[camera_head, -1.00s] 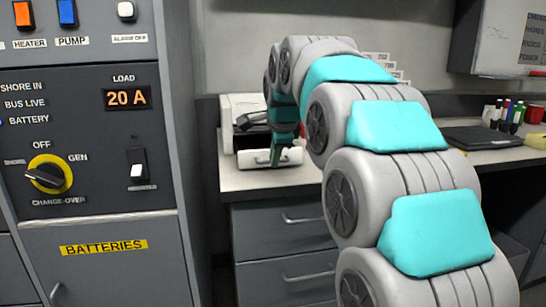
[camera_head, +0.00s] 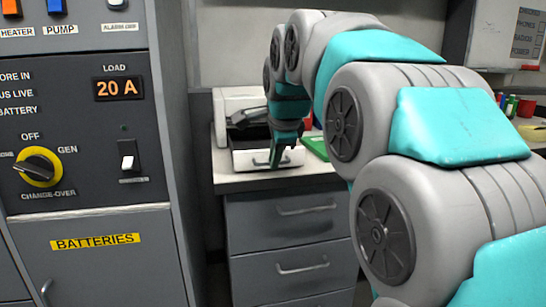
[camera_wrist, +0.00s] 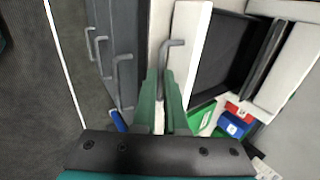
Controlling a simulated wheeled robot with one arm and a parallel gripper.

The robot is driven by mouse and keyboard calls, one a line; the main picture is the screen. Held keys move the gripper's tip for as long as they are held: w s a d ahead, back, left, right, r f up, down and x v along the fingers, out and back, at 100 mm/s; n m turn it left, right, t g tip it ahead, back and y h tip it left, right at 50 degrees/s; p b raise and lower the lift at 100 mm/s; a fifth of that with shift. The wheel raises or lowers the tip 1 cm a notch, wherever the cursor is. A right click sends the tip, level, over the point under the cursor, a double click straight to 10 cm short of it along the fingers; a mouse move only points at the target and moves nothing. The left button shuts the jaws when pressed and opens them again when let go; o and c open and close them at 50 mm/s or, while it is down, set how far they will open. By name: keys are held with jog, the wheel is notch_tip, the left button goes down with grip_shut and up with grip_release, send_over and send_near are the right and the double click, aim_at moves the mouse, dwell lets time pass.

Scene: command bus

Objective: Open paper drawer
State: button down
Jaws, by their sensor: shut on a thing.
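The white printer (camera_head: 236,98) stands on the counter at the left. Its paper drawer (camera_head: 245,160) sticks out at the front, with a white front panel. In the wrist view the drawer front (camera_wrist: 199,28) has a grey bar handle (camera_wrist: 175,43), and the dark inside of the drawer (camera_wrist: 222,62) shows behind it, so it stands at least partly open. My gripper (camera_head: 283,157) is at the drawer front. In the wrist view its green fingers (camera_wrist: 163,85) are shut on the handle, one on each side. The handle's lower end is hidden between them.
Grey cabinet drawers (camera_head: 290,235) with bar handles lie below the counter. A panel cabinet (camera_head: 90,130) stands close at the left. A green item (camera_head: 316,147) lies right of the printer; red and blue items (camera_wrist: 235,120) are near it.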

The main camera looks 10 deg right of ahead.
jog(key=shift+s, duration=0.15)
jog(key=s+b, duration=0.1)
jog(key=s, duration=0.8)
jog(key=shift+s, duration=0.15)
dwell(0.6)
jog(key=c, duration=1)
grip_release()
jog(key=shift+c, duration=0.2)
jog(key=w+p+v, duration=0.1)
jog(key=p+v, duration=0.2)
jog(key=v, duration=0.4)
jog(key=shift+r+p, duration=0.35)
jog(key=shift+r, duration=0.25)
jog(key=shift+s, duration=0.1)
